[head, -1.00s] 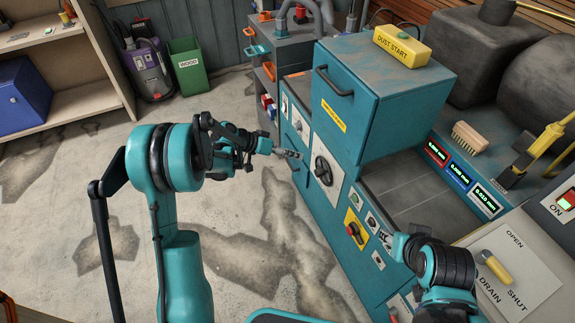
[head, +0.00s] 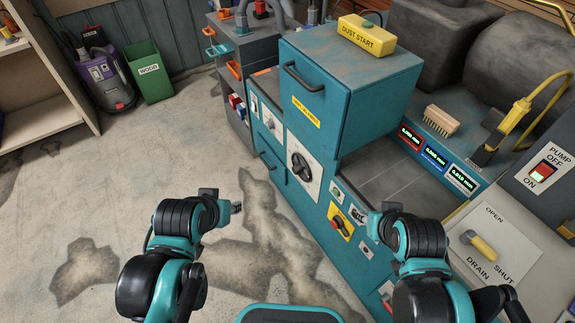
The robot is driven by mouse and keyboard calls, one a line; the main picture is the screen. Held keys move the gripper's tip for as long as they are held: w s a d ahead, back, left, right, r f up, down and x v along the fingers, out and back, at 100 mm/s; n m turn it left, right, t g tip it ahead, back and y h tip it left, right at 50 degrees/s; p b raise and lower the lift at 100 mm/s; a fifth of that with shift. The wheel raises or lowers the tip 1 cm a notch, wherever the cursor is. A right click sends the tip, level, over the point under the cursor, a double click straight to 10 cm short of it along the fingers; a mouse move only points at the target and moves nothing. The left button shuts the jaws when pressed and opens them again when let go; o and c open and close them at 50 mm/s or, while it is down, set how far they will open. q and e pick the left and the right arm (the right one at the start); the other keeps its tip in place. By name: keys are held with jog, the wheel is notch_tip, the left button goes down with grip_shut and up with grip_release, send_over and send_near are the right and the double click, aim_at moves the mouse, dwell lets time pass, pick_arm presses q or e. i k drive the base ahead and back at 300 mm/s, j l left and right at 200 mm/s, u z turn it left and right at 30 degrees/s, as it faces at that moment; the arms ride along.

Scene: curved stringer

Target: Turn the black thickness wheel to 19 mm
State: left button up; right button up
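The black thickness wheel (head: 301,167) sits on a pale plate on the front of the teal machine (head: 345,120). Nothing touches it. My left gripper (head: 237,207) is low in front of the machine, to the left of and below the wheel, apart from it. My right gripper (head: 374,216) is by the machine's lower right front, largely hidden behind its own arm. The fingers of both are too small or covered to tell their state. Three small displays, red (head: 411,138), blue (head: 434,157) and dark (head: 462,179), stand on the right; their digits are hard to read.
A yellow DUST START box (head: 367,34) and a brush (head: 440,120) lie on top surfaces. A drain lever (head: 480,245) and pump switch (head: 542,172) are at right.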

aim_at(300, 168)
jog(key=i+j, duration=1.65)
jog(key=j, duration=0.25)
jog(key=i+j+z, duration=0.1)
jog(key=i+j, duration=0.2)
jog(key=i+j+z, duration=0.1)
jog(key=i+j, duration=0.15)
jog(key=j, duration=0.15)
jog(key=i+j+z, duration=0.15)
jog(key=j, duration=0.25)
jog(key=i+j+z, duration=0.1)
jog(key=i+j, duration=0.25)
jog(key=i+j+z, duration=0.1)
jog(key=j, duration=0.4)
jog(key=i+z, duration=0.1)
jog(key=z, duration=2.55)
jog(key=j+z, duration=0.1)
jog(key=z, duration=0.25)
jog(key=i+j+z, duration=0.1)
jog(key=z, duration=0.2)
jog(key=j+z, duration=0.1)
jog(key=z, duration=0.25)
jog(key=i+j, duration=0.1)
jog(key=j, duration=0.3)
